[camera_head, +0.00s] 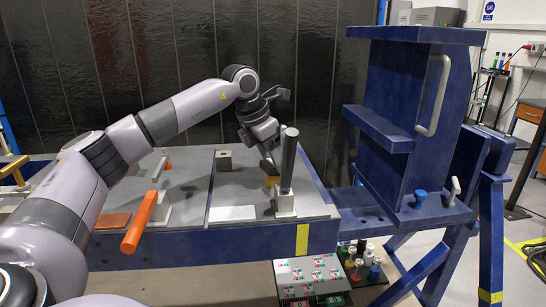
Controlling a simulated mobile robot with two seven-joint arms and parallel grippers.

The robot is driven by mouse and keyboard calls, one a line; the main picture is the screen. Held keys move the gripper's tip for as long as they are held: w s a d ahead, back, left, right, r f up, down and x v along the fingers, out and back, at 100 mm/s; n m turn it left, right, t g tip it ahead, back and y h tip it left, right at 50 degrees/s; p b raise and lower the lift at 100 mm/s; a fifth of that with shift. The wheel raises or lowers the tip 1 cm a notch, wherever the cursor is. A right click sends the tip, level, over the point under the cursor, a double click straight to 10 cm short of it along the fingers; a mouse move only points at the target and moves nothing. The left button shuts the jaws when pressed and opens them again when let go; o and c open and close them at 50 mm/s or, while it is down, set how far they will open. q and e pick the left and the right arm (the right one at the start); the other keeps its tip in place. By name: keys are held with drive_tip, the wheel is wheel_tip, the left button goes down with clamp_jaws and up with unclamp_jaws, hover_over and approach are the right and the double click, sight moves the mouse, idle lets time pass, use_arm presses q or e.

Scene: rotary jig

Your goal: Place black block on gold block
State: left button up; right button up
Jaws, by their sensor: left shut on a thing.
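The gold block (272,181) is small and sits on the grey worktop, left of the upright grey cylinder. My left gripper (270,166) points down just above it. It is shut on a small dark piece that fits the black block, but the fingers hide most of it. I cannot tell whether this piece touches the gold block. My right gripper is not in view.
The tall grey cylinder (288,162) on a pale base stands close right of the gripper. A grey-brown block (223,160) stands behind left. An orange bar (139,222) crosses the front left edge. A large blue frame (395,110) rises at right.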

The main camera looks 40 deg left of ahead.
use_arm(q)
drive_tip(key=o, duration=1.4)
drive_tip(key=v, duration=1.2)
drive_tip(key=shift+s, duration=0.1)
